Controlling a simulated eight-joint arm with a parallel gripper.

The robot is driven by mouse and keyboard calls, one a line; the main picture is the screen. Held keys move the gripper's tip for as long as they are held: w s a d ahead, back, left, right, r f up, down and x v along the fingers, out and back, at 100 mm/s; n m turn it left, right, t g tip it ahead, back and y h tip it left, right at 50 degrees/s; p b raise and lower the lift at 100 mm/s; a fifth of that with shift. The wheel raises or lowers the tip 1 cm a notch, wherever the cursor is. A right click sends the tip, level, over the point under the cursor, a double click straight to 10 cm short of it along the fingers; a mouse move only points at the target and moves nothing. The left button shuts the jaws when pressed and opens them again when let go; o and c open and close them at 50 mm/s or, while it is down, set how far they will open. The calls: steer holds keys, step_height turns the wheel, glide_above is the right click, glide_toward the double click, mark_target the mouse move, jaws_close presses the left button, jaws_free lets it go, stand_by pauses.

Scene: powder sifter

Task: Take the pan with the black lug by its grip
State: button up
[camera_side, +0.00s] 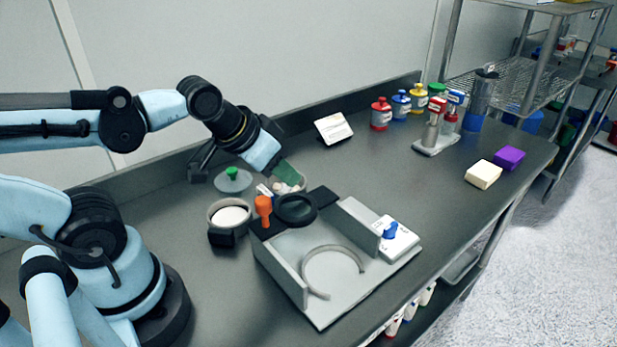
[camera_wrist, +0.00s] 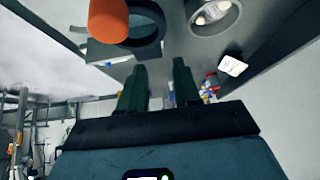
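The pan with the black lug (camera_side: 213,214) is a round grey pan with white powder inside, standing on the bench left of the sifter fixture in the side view. Its black lug (camera_side: 222,239) points toward the front. I cannot make it out in the wrist view. My gripper (camera_side: 287,173) has dark green fingers and is above the bench, behind and to the right of this pan, apart from it. In the wrist view the two fingers (camera_wrist: 160,86) are apart with nothing between them. A second round pan (camera_wrist: 236,12) holds something pale; the gripper partly hides it in the side view.
A grey fixture (camera_side: 300,285) with a black ring (camera_side: 296,209), an orange knob (camera_side: 263,206) and a curved grey band stands right of the pan. A lid with a green knob (camera_side: 232,173) lies behind it. A white card (camera_side: 334,128) and several bottles are farther back.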

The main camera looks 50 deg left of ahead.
steer(key=o, duration=0.4)
steer(key=shift+r, duration=0.2)
step_height(320, 180, up, 4)
steer(key=r, duration=0.1)
steer(key=m+g, duration=0.6)
steer(key=g, duration=0.1)
glide_above(225, 230)
step_height(225, 230, down, 6)
steer(key=shift+f, duration=6.25)
